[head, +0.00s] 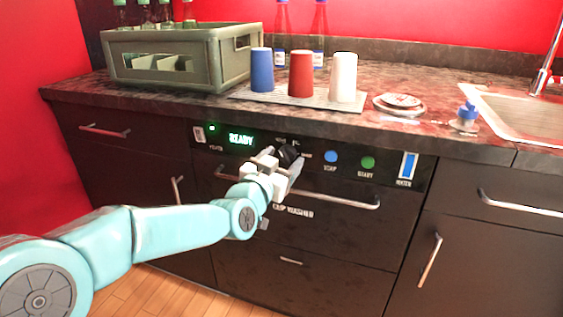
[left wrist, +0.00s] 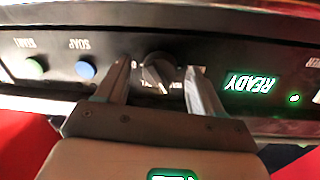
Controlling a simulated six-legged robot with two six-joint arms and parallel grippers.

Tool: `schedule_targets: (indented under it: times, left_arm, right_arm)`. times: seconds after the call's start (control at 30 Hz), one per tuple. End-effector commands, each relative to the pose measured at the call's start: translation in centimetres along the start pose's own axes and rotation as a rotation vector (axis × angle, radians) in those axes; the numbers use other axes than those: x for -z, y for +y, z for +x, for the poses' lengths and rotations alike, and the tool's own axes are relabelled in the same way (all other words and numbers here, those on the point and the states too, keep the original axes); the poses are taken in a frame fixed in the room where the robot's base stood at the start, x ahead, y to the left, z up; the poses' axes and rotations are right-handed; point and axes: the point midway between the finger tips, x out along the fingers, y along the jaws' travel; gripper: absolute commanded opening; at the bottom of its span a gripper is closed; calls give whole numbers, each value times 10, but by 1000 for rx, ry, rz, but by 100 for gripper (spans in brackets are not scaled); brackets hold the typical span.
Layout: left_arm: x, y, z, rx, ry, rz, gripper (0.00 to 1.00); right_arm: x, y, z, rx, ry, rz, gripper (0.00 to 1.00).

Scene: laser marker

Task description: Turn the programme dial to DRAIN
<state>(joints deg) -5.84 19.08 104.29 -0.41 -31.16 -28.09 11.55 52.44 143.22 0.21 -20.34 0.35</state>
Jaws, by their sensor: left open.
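The black programme dial (head: 289,154) is on the cup washer's dark front panel, partly covered by my left gripper (head: 283,162) in the head view. In the left wrist view, which shows the panel upside down, the round dial (left wrist: 157,70) has a raised grip bar. There my left gripper (left wrist: 160,88) is open, with one finger on each side of the dial and gaps between. The dial's printed labels are mostly hidden or too small to read. The green display (head: 241,139) reads READY. My right gripper is not in view.
A bar handle (head: 335,202) runs below the panel. Cups, a bottle crate (head: 180,55) and a sink (head: 510,108) are on the counter above.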

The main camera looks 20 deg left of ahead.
Motion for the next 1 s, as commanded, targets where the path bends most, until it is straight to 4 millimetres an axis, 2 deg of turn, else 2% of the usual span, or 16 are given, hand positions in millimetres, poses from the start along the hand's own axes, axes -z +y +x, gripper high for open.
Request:
schedule_targets:
  times: [0.07, 0.23, 0.67, 1.0]
  left_arm:
    - [0, 0, 0, 0, 0, 0, 68]
    - [0, 0, 0, 0, 0, 0, 12]
    - [1, 0, 0, -2, -6, 73, 12]
    - [3, -1, 0, -5, -28, 341, 12]
  right_arm:
    - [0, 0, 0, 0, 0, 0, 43]
    - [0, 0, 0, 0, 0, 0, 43]
    - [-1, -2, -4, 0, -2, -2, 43]
    - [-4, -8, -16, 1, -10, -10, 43]
